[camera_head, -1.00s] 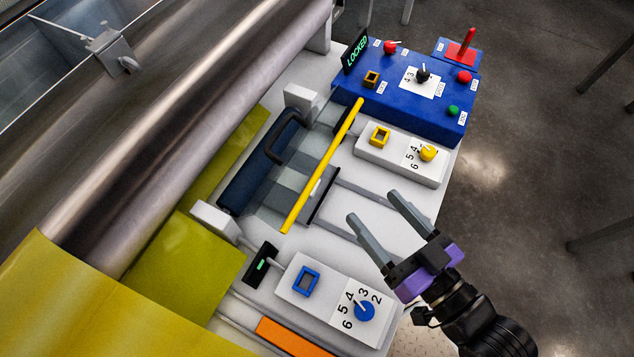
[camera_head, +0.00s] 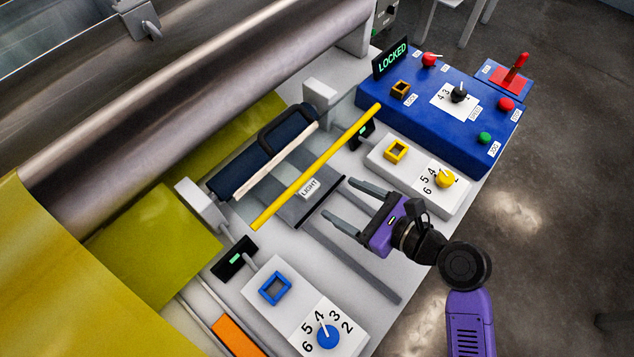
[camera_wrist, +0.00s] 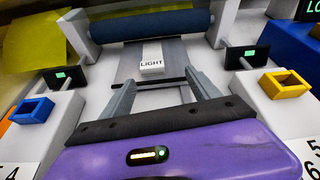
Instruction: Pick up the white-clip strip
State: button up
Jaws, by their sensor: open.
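A pale grey strip (camera_wrist: 152,50) with a white piece marked LIGHT at its near end lies flat in front of the navy roller; the white piece (camera_head: 310,188) also shows in the head view. I take this white piece as the clip, though its shape is unclear. My gripper (camera_head: 341,197) is open and empty, its fingers pointing at the LIGHT end from the front. In the wrist view my fingertips (camera_wrist: 159,78) straddle the line of the strip, a little short of the white piece. They do not touch it.
Grey housings with a blue dial (camera_head: 327,337) and a yellow dial (camera_head: 445,178) flank my gripper. A blue panel (camera_head: 450,100) with a LOCKED sign stands at the back right.

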aim_at(313, 190)
jog(key=shift+s+a+f+m, duration=0.15)
jog(key=shift+s+a+m, duration=0.05)
jog(key=shift+m, duration=0.4)
jog(key=x, duration=0.6)
jog(key=shift+s+a+b, duration=0.1)
jog(key=shift+a+b, duration=0.25)
jog(key=shift+a, duration=0.3)
jog(key=shift+w+a, duration=0.3)
jog(key=c, duration=1.4)
